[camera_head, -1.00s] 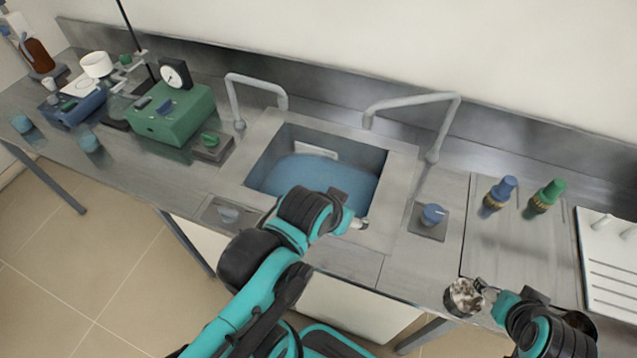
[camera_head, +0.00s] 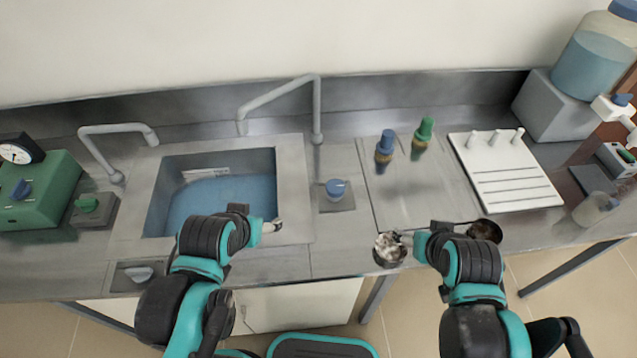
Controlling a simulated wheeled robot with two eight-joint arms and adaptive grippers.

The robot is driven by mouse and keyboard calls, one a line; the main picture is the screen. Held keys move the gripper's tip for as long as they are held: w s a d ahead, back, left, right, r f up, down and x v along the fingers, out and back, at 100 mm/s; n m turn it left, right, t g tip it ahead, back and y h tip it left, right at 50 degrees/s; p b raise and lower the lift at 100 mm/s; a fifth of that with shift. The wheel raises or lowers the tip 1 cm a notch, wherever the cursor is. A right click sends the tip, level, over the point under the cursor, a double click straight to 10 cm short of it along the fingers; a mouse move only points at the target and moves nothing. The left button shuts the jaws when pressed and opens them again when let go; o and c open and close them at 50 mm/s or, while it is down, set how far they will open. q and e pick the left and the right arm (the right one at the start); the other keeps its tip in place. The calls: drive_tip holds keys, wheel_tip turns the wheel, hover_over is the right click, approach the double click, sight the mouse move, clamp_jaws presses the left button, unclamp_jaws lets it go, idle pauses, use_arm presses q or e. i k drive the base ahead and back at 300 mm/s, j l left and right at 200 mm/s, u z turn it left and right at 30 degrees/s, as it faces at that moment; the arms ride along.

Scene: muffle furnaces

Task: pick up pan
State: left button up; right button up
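A small round metal pan (camera_head: 390,250) with whitish, mottled contents is at the front edge of the counter. My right gripper (camera_head: 408,238) points left, with its fingertips at the pan's right rim. Whether the fingers grip the rim or only lie beside it is too small to tell. A second dark round dish (camera_head: 486,231) shows just right of my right wrist, partly hidden by it. My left gripper (camera_head: 272,226) is over the sink's front right rim, away from the pan. Its fingers are too small to read, and nothing visible is in them.
A sink (camera_head: 300,215) with blue water and two taps is on the left. A blue knob (camera_head: 336,188), a blue-capped bottle (camera_head: 385,147) and a green-capped bottle (camera_head: 423,135) stand behind the pan. A white pegged rack (camera_head: 510,190) lies right. The counter panel behind the pan is mostly clear.

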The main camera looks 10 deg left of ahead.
sight(483, 228)
drive_tip(key=l+z, duration=0.15)
drive_tip(key=z, duration=0.2)
drive_tip(key=k+l+z, duration=0.1)
drive_tip(key=z, duration=0.3)
drive_tip(key=l+z, duration=0.35)
drive_tip(key=i+l+u, duration=0.7)
drive_tip(key=l+u, duration=0.2)
drive_tip(key=l, duration=0.15)
